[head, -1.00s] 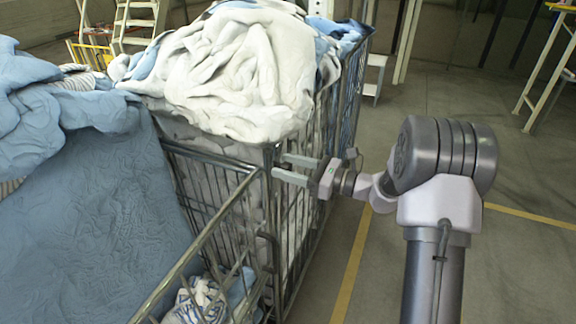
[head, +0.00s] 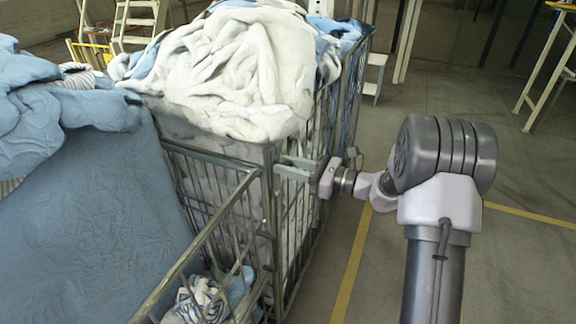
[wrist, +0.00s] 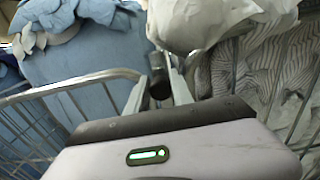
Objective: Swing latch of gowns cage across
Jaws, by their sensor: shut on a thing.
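My gripper (head: 292,166) reaches left to the metal wire cage (head: 300,225), at its near upper corner. In the wrist view its two fingers (wrist: 160,88) are closed on a short dark cylindrical piece (wrist: 160,68), which looks like the latch. The latch is hidden or too small to make out in the head view. White and pale blue cloth (head: 235,70) is heaped above the cage rim. I cannot tell from the pictures whether this cloth is gowns.
A lower cage front with a metal rail (head: 205,235) stands at the near left, with blue cloth (head: 100,210) beside it and patterned cloth (head: 200,300) low inside. Open floor with a yellow line (head: 350,270) lies to the right. Step ladders (head: 137,25) stand at the back.

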